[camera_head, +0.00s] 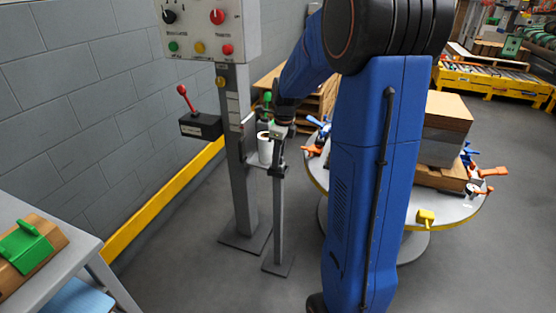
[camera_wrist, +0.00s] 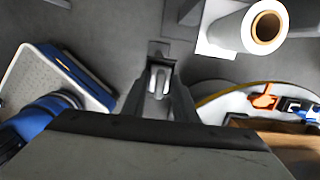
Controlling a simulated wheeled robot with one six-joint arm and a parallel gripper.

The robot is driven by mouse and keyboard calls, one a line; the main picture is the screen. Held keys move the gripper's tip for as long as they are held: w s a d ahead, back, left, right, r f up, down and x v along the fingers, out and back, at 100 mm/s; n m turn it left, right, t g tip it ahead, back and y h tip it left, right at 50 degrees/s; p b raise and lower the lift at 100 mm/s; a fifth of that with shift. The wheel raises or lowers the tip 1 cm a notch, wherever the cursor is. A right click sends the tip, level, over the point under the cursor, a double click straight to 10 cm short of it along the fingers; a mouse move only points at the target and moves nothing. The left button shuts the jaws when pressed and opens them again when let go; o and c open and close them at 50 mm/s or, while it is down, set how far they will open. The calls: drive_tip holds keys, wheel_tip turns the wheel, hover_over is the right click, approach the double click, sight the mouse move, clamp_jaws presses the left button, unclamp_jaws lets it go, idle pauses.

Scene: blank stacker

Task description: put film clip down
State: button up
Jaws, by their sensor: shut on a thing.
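My gripper (camera_wrist: 158,98) points down in the wrist view, with its jaws closed on a small pale grey piece, which I take to be the film clip (camera_wrist: 158,78). Most of the clip is hidden between the fingers, so its shape cannot be told. In the head view my gripper (camera_head: 279,128) is beside a white roll (camera_head: 265,149) on a stand, at about the roll's height. The roll (camera_wrist: 236,29) is at the upper right of the wrist view, apart from the fingers.
A control post (camera_head: 240,160) with buttons and a red-handled lever box (camera_head: 201,125) stands left of the roll. A round table (camera_head: 455,213) carries a stack of sheets (camera_head: 441,143), several clamps and a yellow piece (camera_head: 426,218). A grey bench (camera_head: 70,232) is at left.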

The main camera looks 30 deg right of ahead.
drive_tip(key=shift+f, duration=0.4)
drive_tip(key=shift+f, duration=0.1)
drive_tip(key=o, duration=1.1)
drive_tip(key=shift+o, duration=0.2)
